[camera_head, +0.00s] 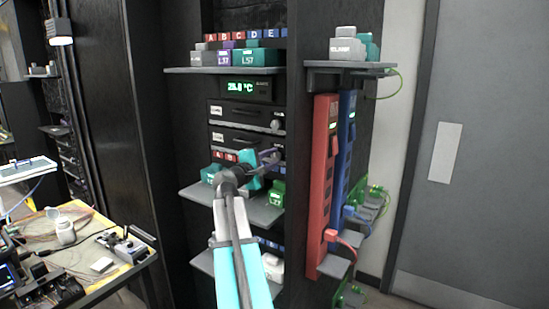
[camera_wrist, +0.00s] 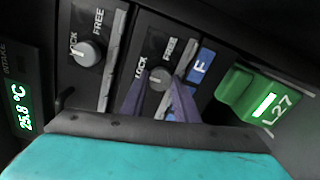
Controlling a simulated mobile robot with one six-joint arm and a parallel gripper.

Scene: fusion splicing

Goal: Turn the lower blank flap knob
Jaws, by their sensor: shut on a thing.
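The lower blank flap (camera_head: 232,139) is a black panel in the rack, under a like upper flap (camera_head: 230,112). Its round grey knob (camera_wrist: 158,78) sits between the words LOCK and FREE in the wrist view. My gripper (camera_wrist: 160,88) has its two purple fingers on either side of this knob, shut on it. In the head view my gripper (camera_head: 269,157) reaches the right end of the lower flap and hides the knob. The upper flap knob (camera_wrist: 86,53) is free, and also shows in the head view (camera_head: 276,124).
A green 25.8 °C display (camera_head: 249,86) is above the flaps. A green L27 block (camera_wrist: 255,98) and a blue F label (camera_wrist: 201,66) are close beside my fingers. A grey shelf (camera_head: 262,212) lies below; red (camera_head: 322,180) and blue power strips stand at right.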

